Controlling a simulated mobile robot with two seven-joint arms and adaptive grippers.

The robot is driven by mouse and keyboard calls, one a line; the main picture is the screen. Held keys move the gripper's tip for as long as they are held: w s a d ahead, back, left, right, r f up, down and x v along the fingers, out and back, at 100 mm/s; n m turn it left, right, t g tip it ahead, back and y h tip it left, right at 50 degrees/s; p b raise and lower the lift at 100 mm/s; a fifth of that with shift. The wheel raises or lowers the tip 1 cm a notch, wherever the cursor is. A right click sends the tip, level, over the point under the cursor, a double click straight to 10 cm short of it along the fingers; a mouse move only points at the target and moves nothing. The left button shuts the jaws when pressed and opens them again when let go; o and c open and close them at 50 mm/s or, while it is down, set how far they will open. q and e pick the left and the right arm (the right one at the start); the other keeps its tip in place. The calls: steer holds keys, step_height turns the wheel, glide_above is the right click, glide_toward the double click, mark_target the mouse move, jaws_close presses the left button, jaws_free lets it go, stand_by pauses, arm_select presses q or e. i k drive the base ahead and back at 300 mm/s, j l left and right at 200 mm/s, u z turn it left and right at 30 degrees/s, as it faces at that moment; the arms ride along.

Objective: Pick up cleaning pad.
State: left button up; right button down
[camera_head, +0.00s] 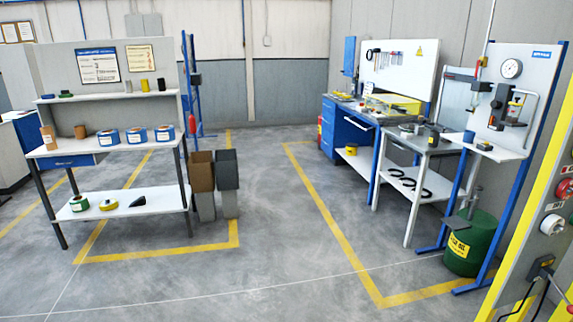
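I cannot clearly make out a cleaning pad; the small items are too far off to tell. A small flat green item (66,94) lies on the upper shelf of the left workstation (110,147). A black wedge-like item (138,201) lies on its bottom shelf beside a yellow roll (108,205) and a green roll (79,203). Neither of my grippers is in view.
Open bins (203,171) stand right of the left workstation. A blue workbench (343,132), a metal table (418,143) and a green drum (471,243) stand on the right. The middle floor is clear.

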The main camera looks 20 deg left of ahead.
mark_target(66, 94)
steer(key=i+j+u, duration=0.45)
steer(key=i+u, duration=0.15)
steer(key=i, duration=0.15)
steer(key=i+u, duration=0.25)
steer(key=i, duration=0.15)
steer(key=i+u, duration=0.4)
steer(key=i, duration=0.3)
steer(key=i+l+u, duration=0.1)
steer(key=i+u, duration=0.3)
steer(key=i, duration=0.35)
steer(key=i+j, duration=0.2)
steer(key=i, duration=0.25)
steer(key=i+j+u, duration=0.15)
steer(key=i, duration=0.3)
steer(key=i+j, duration=0.2)
steer(key=i, duration=0.25)
steer(key=i+j+z, duration=0.35)
steer(key=j, duration=0.25)
steer(key=i+j+z, duration=0.15)
steer(key=i+j, duration=0.1)
steer(key=j, duration=1.1)
steer(key=i+j+u, duration=0.1)
steer(key=j, duration=0.5)
steer(key=z, duration=2.65)
